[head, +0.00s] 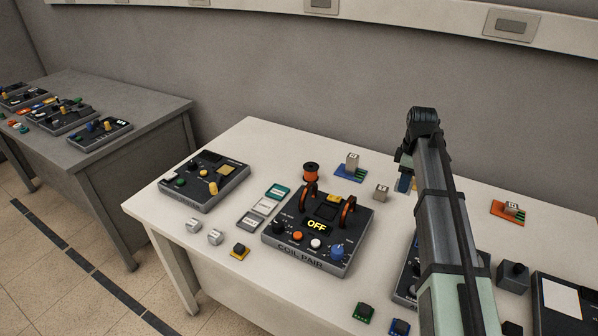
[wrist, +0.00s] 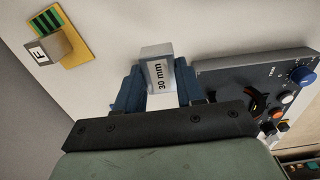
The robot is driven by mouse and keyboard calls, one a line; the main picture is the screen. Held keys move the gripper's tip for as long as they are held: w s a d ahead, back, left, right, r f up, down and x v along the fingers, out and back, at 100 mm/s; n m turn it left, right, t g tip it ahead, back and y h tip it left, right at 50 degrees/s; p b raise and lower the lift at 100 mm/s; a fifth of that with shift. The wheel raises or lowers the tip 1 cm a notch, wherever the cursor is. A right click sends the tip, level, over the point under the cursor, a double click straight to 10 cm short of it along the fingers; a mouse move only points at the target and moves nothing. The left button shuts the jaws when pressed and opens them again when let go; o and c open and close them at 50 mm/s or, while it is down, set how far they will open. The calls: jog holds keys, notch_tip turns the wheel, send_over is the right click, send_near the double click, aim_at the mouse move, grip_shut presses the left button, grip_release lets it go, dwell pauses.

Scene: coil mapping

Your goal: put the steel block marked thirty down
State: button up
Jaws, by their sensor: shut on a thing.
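The steel block marked "30 mm" (wrist: 157,72) is a pale grey block with a white label in the wrist view. It sits between the blue fingers of my gripper (wrist: 160,88), which are shut on it. The label reads sideways. The white table top (wrist: 105,25) shows beyond the block, but I cannot tell whether the block touches it. In the head view my gripper (head: 403,183) is at the back of the white table, partly behind my arm. I cannot make out the held block there.
The dark coil-pair unit (head: 318,228), reading OFF, stands left of my arm. Blocks stand on a blue board (head: 340,173) and an orange board (head: 507,219). A block marked F (wrist: 53,46) is at the wrist view's left.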

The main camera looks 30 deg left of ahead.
jog(key=w+a, duration=0.3)
jog(key=a, duration=4.1)
jog(key=shift+s+d+f, duration=0.1)
jog(key=shift+f, duration=2.4)
jog(key=shift+d+f, duration=0.1)
jog(key=shift+f, duration=2.35)
jog(key=shift+f, duration=0.1)
jog(key=o, duration=1.1)
notch_tip(320, 180, up, 12)
jog(key=shift+r, duration=0.15)
